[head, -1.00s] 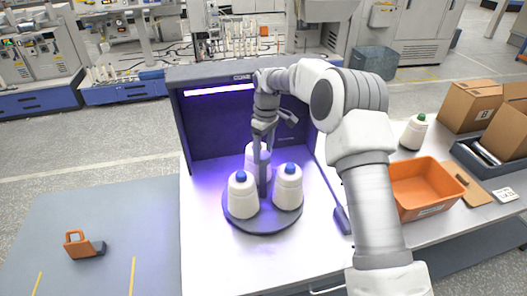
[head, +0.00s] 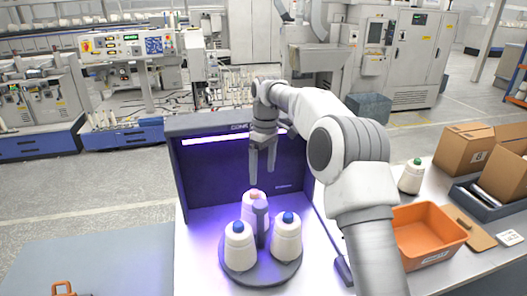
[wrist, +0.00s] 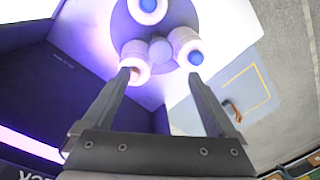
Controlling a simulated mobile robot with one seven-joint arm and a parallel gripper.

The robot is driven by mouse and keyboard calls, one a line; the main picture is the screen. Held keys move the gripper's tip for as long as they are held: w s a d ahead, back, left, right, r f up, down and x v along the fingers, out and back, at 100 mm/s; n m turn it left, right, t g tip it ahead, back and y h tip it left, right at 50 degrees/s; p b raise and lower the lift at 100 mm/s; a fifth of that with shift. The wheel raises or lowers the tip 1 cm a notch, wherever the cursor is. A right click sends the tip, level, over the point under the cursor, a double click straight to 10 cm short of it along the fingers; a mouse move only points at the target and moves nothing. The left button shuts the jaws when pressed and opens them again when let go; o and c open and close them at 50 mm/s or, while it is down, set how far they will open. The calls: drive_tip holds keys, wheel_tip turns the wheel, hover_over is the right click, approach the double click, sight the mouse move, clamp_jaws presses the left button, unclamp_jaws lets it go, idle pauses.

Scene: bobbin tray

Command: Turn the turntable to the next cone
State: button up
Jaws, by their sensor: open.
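The turntable (head: 262,279) is a dark round disc inside a lit booth, with a grey post (head: 262,222) at its centre. Three white cones stand upright on it: a left cone with a blue tip (head: 239,250), a right cone with a blue tip (head: 287,242), and a rear cone with an orange tip (head: 250,206). My gripper (head: 262,180) is open and empty, pointing down above the post and the rear cone. In the wrist view, its fingertips (wrist: 160,76) appear on either side below the post, the left one overlapping the orange-tipped cone (wrist: 134,52).
The dark booth walls (head: 200,175) rise behind and beside the turntable. To the right are an orange bin (head: 425,240), a green-tipped cone (head: 411,177) and cardboard boxes (head: 463,147). The white tabletop in front of the turntable is clear.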

wheel_tip(320, 180, up, 6)
drive_tip(key=shift+w+d+r+p, duration=0.15)
drive_tip(key=shift+w+r+p, duration=0.1)
drive_tip(key=shift+p, duration=0.15)
drive_tip(key=s+d+r+m+t+b, duration=0.1)
drive_tip(key=s+d+r+m+t, duration=0.15)
drive_tip(key=s+d+r, duration=0.5)
drive_tip(key=s+d+r+m+t, duration=0.1)
drive_tip(key=s+d+r+m, duration=0.25)
drive_tip(key=s, duration=0.65)
drive_tip(key=s+d+f+m+t, duration=0.1)
drive_tip(key=s+d+f+m, duration=0.1)
drive_tip(key=s, duration=0.7)
drive_tip(key=s+d+f+m+t, duration=0.2)
drive_tip(key=s+d+f, duration=0.3)
drive_tip(key=s, duration=0.5)
drive_tip(key=shift+s+d+f+m+h+b, duration=0.15)
drive_tip(key=shift+s+f+m+h+b, duration=0.15)
drive_tip(key=shift+f+m, duration=0.6)
